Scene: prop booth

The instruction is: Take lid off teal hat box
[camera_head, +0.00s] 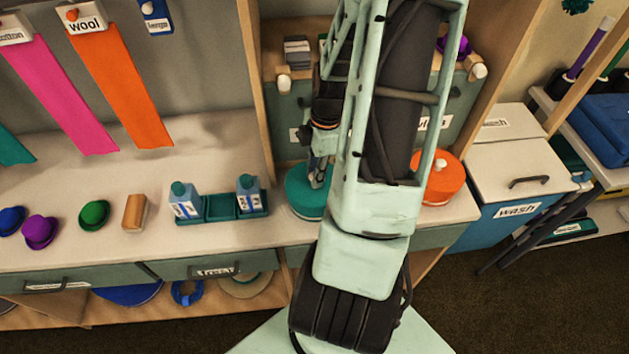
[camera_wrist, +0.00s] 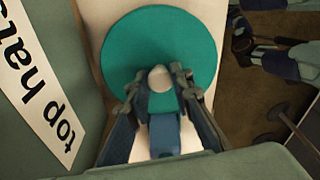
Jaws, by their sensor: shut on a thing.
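The teal hat box (camera_head: 302,196) stands on the counter, partly hidden behind my arm in the head view. Its round teal lid (camera_wrist: 160,35) fills the upper middle of the wrist view, with a pale knob (camera_wrist: 160,77) at its centre. My gripper (camera_wrist: 157,90) is over the lid with one finger on each side of the knob, shut on it. In the head view my gripper (camera_head: 319,172) points down at the top of the box. The lid looks level and seems to be on the box; I cannot see any gap between them.
An orange hat box (camera_head: 440,180) stands to the right, beyond my arm. A teal tray (camera_head: 222,207) with two bottles is close on the left. A "top hats" label (camera_wrist: 38,85) is on the cabinet behind. Small hats (camera_head: 94,214) sit further left.

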